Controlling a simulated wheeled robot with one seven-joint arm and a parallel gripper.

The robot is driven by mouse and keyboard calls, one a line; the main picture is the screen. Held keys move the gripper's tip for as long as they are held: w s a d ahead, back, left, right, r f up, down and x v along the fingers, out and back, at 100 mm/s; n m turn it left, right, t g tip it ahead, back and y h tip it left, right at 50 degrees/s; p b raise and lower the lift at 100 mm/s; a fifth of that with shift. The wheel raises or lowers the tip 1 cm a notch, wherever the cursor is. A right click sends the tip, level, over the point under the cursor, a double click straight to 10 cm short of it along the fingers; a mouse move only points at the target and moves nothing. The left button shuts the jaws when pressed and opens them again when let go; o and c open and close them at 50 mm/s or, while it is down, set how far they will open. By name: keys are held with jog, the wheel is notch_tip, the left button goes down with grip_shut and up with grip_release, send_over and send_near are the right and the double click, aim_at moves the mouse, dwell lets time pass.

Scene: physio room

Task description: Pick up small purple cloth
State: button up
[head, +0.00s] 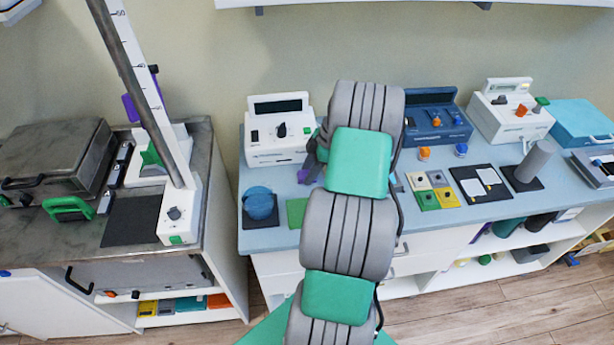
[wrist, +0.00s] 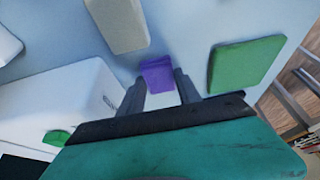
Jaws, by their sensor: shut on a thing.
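The small purple cloth (wrist: 157,75) shows in the wrist view between the two dark fingertips of my gripper (wrist: 160,84). My gripper is shut on it, with one finger on each side. In the head view my gripper (head: 312,162) is mostly hidden behind my own arm, over the blue counter in front of the white device. A small purple patch beside it there is too small to make out well.
A green pad (wrist: 243,62) lies right of my gripper in the wrist view. A pale block (wrist: 116,24) is beyond it. A white device (head: 278,130) stands close behind. A blue round thing (head: 260,204) sits on the blue counter (head: 420,226).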

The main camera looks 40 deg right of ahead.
jog(key=c, duration=0.3)
jog(key=shift+r+b, duration=0.4)
jog(key=shift+r, duration=0.1)
jog(key=s+a+r+b, duration=0.1)
jog(key=s+r, duration=0.3)
jog(key=s+a+r+b, duration=0.1)
jog(key=s+r, duration=0.3)
jog(key=s, duration=0.1)
jog(key=s+a+r+b, duration=0.1)
jog(key=s+r+b, duration=0.1)
jog(key=s+r, duration=0.2)
jog(key=shift+s+a, duration=0.25)
jog(key=shift+a, duration=0.15)
